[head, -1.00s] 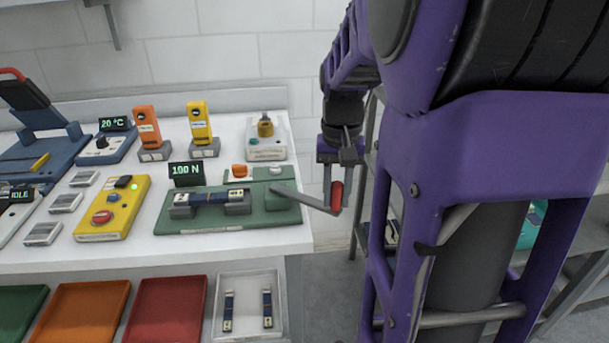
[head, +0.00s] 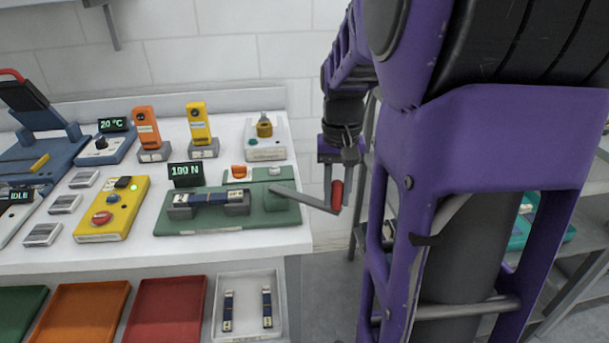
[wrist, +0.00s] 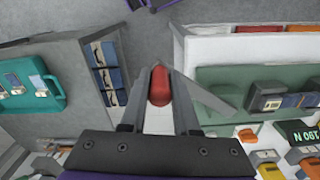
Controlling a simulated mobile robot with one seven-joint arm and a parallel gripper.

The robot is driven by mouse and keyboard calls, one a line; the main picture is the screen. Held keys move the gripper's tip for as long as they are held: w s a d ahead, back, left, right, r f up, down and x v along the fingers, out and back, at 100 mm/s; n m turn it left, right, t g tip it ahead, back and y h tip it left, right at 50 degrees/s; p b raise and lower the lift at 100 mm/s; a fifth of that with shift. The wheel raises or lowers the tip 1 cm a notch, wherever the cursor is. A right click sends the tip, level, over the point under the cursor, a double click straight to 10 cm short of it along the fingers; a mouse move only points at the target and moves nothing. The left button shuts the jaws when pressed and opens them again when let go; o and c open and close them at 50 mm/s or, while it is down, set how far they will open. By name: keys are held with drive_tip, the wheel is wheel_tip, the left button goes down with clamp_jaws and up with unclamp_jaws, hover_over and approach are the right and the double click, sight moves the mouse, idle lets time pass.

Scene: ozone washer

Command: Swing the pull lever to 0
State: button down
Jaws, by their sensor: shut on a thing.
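The pull lever (head: 300,200) is a grey bar that sticks out to the right from a green test fixture (head: 270,212), past the bench's right edge. Its red handle (head: 337,192) stands upright at the bar's outer end. My gripper (head: 336,203) comes down from above and is shut on the red handle. In the wrist view the handle (wrist: 159,86) sits between the two fingers, with the lever bar (wrist: 212,94) beside the right finger. The fixture's display (head: 187,174) seems to read 190 N. A dark blue strip (head: 210,197) lies across the fixture's two grey supports. No lever scale is readable.
A yellow control box (head: 112,208) and several small grey blocks stand left of the fixture. Orange and red trays (head: 170,283) lie below the bench. A shelf unit with a teal case (wrist: 32,80) stands beyond the handle. Open floor separates bench and shelf.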

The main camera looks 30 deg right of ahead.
drive_tip(key=shift+w+d+r+n+p, duration=0.1)
drive_tip(key=shift+w+d+n+p, duration=0.35)
drive_tip(key=shift+d+n, duration=0.15)
drive_tip(key=w+d+n+p, duration=0.4)
drive_tip(key=w+n, duration=0.2)
drive_tip(key=shift+w+d, duration=0.2)
drive_tip(key=shift+w, duration=0.2)
drive_tip(key=c, duration=0.6)
unclamp_jaws()
drive_tip(key=shift+c, duration=0.2)
wheel_tip(320, 180, up, 17)
drive_tip(key=p, duration=0.2)
drive_tip(key=shift+r, duration=0.15)
